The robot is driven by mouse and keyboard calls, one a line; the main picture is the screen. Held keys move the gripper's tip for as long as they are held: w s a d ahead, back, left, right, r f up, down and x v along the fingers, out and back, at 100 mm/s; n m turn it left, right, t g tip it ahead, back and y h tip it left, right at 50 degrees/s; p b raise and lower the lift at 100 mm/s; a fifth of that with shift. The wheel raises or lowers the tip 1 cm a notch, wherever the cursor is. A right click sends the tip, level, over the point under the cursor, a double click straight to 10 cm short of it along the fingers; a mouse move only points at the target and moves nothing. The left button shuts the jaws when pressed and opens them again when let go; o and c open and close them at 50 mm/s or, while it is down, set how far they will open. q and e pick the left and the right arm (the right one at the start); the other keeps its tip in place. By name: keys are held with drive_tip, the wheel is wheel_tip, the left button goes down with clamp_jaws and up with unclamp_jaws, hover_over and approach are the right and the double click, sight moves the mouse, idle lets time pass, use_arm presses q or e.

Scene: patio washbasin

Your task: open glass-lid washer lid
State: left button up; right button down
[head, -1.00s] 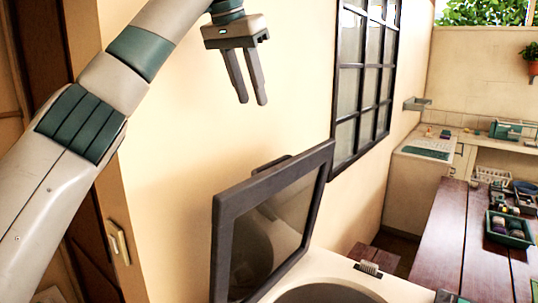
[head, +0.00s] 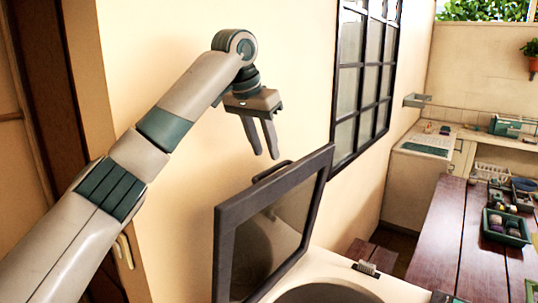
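The washer (head: 395,288) stands at the bottom centre, with part of its round drum opening (head: 325,293) in view. Its dark-framed glass lid (head: 272,235) is raised and stands steeply tilted at the left of the opening. A dark handle bar (head: 272,171) shows at the lid's top edge. My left gripper (head: 264,156) hangs pointing down just above and behind the lid's upper edge, apart from it. Its two fingers look close together with a narrow gap and hold nothing visible. My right gripper is not in view.
A cream wall (head: 180,60) with a dark-framed window (head: 363,80) runs behind the lid. At right is a wooden table (head: 455,240) with a green tray (head: 507,238) of small items. A counter (head: 425,145) stands at the back. A door handle (head: 124,250) is at lower left.

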use_arm(q)
drive_tip(key=p+x, duration=0.1)
drive_tip(key=x, duration=0.2)
drive_tip(key=shift+w+f, duration=0.2)
drive_tip(key=shift+f, duration=0.05)
drive_tip(key=shift+w+d+f+p, duration=0.2)
drive_tip(key=shift+f+p, duration=0.1)
drive_tip(key=shift+f, duration=0.3)
clamp_jaws()
drive_tip(key=shift+a, duration=0.1)
